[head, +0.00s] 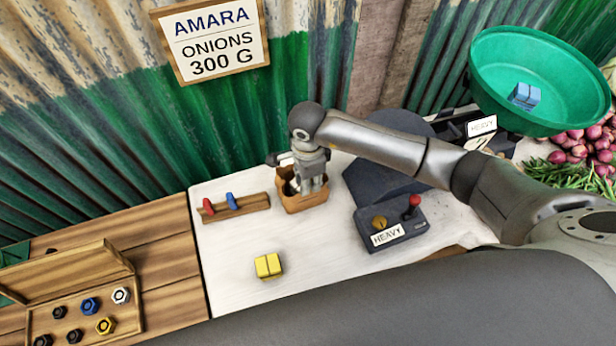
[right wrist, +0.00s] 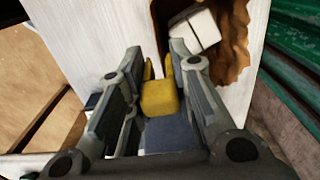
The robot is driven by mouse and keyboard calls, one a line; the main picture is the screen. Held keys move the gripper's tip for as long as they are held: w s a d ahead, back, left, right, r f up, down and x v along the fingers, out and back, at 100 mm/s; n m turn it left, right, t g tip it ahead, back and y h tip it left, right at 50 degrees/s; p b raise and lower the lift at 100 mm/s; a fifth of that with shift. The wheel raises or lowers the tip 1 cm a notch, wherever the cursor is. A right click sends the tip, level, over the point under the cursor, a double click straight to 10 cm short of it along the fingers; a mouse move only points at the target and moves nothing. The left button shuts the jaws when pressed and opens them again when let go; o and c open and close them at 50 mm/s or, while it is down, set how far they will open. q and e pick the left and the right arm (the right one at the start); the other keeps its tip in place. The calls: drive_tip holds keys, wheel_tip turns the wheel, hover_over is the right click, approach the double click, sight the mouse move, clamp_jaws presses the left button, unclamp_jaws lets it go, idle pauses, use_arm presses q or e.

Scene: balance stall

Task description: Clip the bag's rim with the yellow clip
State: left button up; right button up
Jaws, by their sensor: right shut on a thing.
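The brown bag (head: 304,203) stands open on the white table, and its ragged rim also shows in the right wrist view (right wrist: 238,50). A white block (right wrist: 194,30) is inside it. My right gripper (head: 312,186) is over the bag in the head view and hides part of its rim. In the right wrist view, my right gripper (right wrist: 160,92) is shut on the yellow clip (right wrist: 160,98), whose two prongs point toward the bag. The clip is close beside the rim; I cannot tell whether it touches. My left gripper is not in view.
A wooden rack (head: 257,203) holds a red clip (head: 208,206) and a blue clip (head: 231,201) left of the bag. A dark scale box (head: 390,223) stands right.

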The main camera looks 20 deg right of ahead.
drive_tip(key=shift+f+b, duration=1.9)
drive_tip(key=shift+f, duration=0.35)
drive_tip(key=o, duration=0.8)
wheel_tip(320, 180, up, 12)
